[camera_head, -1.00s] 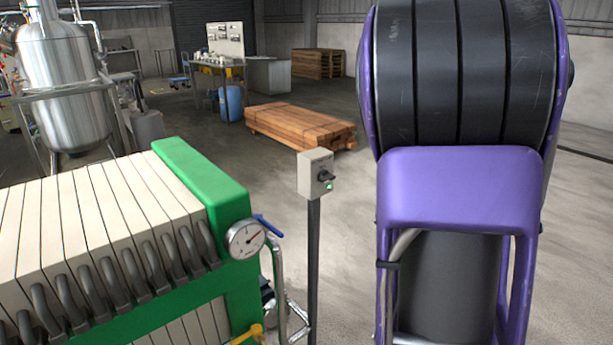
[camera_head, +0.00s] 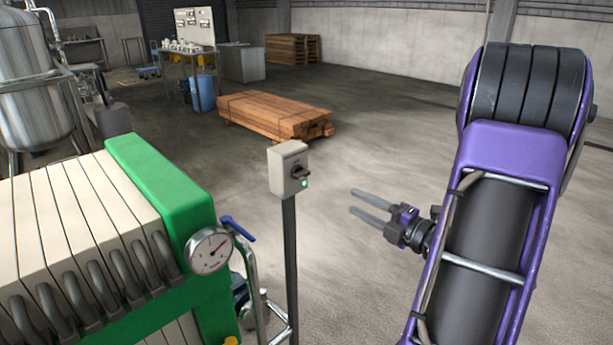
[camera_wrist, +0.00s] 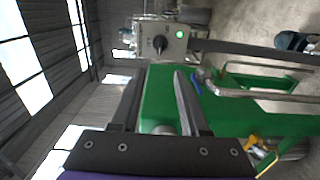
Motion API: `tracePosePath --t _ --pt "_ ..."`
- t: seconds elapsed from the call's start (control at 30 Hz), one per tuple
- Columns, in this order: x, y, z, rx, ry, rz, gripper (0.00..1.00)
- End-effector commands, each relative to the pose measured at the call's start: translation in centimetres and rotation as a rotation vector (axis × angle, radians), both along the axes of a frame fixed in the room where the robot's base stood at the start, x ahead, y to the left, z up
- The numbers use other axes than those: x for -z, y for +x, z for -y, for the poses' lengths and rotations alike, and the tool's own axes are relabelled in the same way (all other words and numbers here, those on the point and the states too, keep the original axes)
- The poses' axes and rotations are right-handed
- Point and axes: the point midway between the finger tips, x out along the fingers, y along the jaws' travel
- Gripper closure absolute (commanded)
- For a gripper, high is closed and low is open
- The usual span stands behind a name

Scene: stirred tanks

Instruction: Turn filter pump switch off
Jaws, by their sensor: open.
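The filter pump switch is a small grey box (camera_head: 287,167) on a dark post, with a black rotary knob (camera_head: 299,172) and a lit green lamp (camera_head: 304,183) on its right-hand face. In the wrist view the switch box (camera_wrist: 178,41) is beyond the fingertips, with the knob (camera_wrist: 159,44) and green lamp (camera_wrist: 179,34) facing me. My gripper (camera_head: 362,204) is open and empty, to the right of the box and a little lower in the head view. Its fingers (camera_wrist: 160,80) show apart in the wrist view and do not touch the knob.
A green filter press (camera_head: 165,195) with pale plates and a pressure gauge (camera_head: 209,250) stands left of the post. A blue-handled valve (camera_head: 238,229) and metal pipes are close beside the post. Stacked timber (camera_head: 275,116) lies behind. The floor right of the post is clear.

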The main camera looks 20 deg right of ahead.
Motion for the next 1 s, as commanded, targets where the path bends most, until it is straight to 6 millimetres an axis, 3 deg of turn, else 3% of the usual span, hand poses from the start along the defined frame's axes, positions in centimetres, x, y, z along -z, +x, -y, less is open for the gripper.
tracePosePath --t 0.7,1.0 --pt "-0.1 13.4 -4.9 0.0 -0.001 0.0 0.55" --pt "0.0 15.7 -5.7 0.002 -0.002 -0.002 0.55"
